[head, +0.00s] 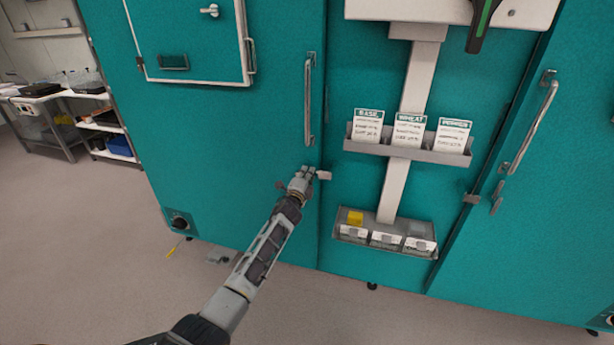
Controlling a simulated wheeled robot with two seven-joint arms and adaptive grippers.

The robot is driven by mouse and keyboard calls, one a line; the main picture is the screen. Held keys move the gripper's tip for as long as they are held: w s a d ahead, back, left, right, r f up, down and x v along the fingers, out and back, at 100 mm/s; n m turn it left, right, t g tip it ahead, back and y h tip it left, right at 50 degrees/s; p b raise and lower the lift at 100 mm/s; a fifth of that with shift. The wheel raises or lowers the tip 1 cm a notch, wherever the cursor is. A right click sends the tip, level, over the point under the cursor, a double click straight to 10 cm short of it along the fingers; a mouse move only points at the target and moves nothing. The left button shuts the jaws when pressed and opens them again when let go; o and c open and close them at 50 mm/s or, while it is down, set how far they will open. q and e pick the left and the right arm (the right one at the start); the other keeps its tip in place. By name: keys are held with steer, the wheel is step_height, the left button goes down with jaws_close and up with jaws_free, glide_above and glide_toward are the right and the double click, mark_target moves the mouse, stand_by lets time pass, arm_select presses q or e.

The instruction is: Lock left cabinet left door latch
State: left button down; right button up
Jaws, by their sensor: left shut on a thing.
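The left cabinet's teal door (225,125) fills the left middle of the head view and looks closed. It has a long vertical metal handle (308,105) near its right edge. My left gripper (306,173) is just below that handle, at the door's right edge. It is shut on the door latch, which its fingers mostly hide, so I cannot tell the latch's angle. A small grey catch piece (324,175) shows just right of the fingertips. My right gripper is not in view.
Right of the door, a card rack (408,153) and a lower tray (352,235) are mounted on the teal panel. Another teal door with a handle (535,120) and latch (497,196) stands at right. The floor (110,270) is mostly clear, with a yellow item near the cabinet.

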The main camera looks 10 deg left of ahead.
arm_select(q)
steer(key=c, duration=1.5)
jaws_free()
steer(key=shift+o, duration=0.3)
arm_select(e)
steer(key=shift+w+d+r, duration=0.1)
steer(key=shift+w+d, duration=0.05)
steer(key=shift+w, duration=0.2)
arm_select(q)
steer(key=shift+s, duration=0.25)
steer(key=s, duration=1.1)
steer(key=shift+s+a, duration=0.2)
steer(key=shift+s, duration=0.05)
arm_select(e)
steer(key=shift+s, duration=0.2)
arm_select(q)
steer(key=shift+f, duration=0.1)
